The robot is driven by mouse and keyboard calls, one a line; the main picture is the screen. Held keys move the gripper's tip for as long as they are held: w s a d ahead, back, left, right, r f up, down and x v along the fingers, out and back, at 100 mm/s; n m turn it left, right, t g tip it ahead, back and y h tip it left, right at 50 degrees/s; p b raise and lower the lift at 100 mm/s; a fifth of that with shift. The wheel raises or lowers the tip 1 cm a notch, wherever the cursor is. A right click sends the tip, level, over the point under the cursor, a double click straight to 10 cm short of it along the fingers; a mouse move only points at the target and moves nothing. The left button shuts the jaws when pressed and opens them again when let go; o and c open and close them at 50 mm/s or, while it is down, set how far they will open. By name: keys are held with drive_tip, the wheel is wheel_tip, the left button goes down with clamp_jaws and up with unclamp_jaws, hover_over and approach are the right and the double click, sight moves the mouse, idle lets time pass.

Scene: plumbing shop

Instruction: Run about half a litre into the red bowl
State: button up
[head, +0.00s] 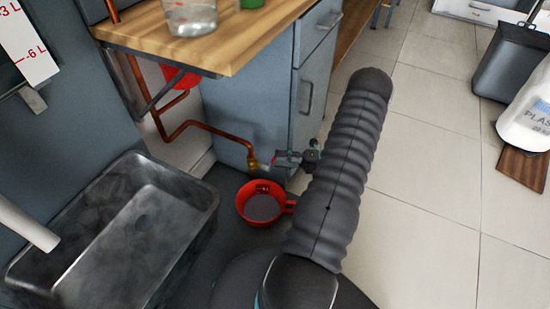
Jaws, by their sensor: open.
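The red bowl (243,202) stands upright on the dark floor, with a handle-like part on its right. Its inside looks greyish, and I cannot tell whether that is water. A brass tap (255,163) ends a copper pipe (200,124) just above the bowl's far rim. No stream shows clearly. My gripper (282,158) is open, just right of the tap and above the bowl's far right side. It is small here and partly hidden by my arm, so I cannot tell whether it touches the tap.
A grey basin (205,205) stands left of the bowl. A wooden worktop (235,52) overhangs the pipe, with a clear container (190,18) on it. A level scale (22,45) is at upper left. A dustpan-like grey thing (505,62) and white sack (530,115) lie right; tiled floor between is free.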

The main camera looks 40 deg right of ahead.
drive_tip(key=shift+x, duration=1.4)
clamp_jaws()
